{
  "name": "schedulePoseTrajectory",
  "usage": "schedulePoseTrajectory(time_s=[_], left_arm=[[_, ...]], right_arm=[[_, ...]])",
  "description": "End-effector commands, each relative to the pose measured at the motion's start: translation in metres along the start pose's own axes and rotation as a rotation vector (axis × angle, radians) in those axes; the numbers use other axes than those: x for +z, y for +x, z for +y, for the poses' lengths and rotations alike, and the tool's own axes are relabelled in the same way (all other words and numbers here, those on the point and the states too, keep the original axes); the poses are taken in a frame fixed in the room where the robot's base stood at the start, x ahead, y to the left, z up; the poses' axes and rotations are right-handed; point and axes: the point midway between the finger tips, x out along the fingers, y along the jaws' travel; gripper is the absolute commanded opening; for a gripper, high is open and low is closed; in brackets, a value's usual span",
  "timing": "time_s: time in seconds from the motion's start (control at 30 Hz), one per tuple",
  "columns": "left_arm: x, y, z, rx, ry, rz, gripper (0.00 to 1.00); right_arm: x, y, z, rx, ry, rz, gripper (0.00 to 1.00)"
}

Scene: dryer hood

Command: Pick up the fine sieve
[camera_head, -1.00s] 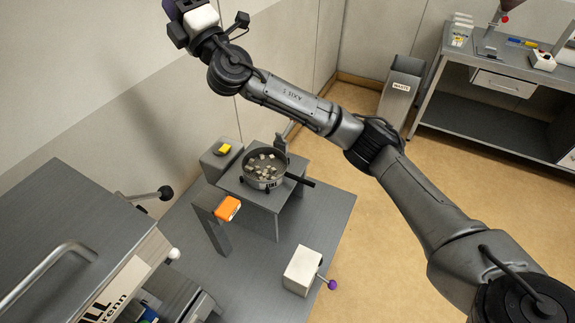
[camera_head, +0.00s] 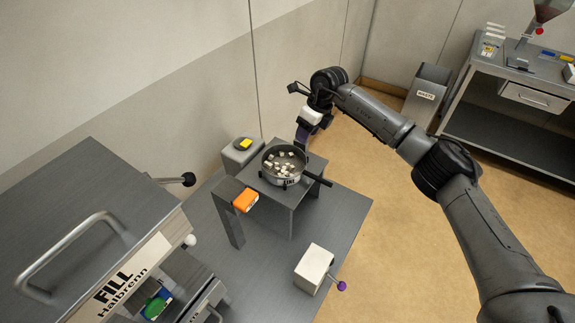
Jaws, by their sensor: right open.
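The fine sieve (camera_head: 268,168) is a round dark pan with a partly readable label on its front wall. Several pale cubes lie in it, and its black handle (camera_head: 318,180) points to the lower right. It rests on a small grey stand (camera_head: 283,195). My left gripper is out of view.
A white box with a purple-knobbed lever (camera_head: 313,268) sits in front. The FILL machine (camera_head: 80,220) occupies the lower left.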

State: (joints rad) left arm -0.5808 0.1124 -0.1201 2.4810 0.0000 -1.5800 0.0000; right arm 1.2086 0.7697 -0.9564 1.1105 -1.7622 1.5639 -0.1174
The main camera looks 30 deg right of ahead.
Motion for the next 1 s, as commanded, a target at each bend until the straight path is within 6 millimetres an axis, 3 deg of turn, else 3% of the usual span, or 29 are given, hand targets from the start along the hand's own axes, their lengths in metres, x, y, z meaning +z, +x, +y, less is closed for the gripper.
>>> schedulePoseTrajectory(time_s=[0.1,0.3,0.7,1.0], left_arm=[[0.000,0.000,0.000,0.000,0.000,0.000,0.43],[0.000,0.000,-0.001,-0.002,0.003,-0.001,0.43],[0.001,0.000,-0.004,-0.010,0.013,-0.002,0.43],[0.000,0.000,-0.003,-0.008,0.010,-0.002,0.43]], right_arm=[[-0.021,-0.002,0.001,0.007,-0.009,0.128,0.45],[-0.037,0.001,0.004,0.022,-0.020,0.227,0.45],[-0.053,0.061,0.005,0.026,-0.027,0.232,0.45],[-0.057,0.080,0.006,0.024,-0.028,0.229,0.45]])
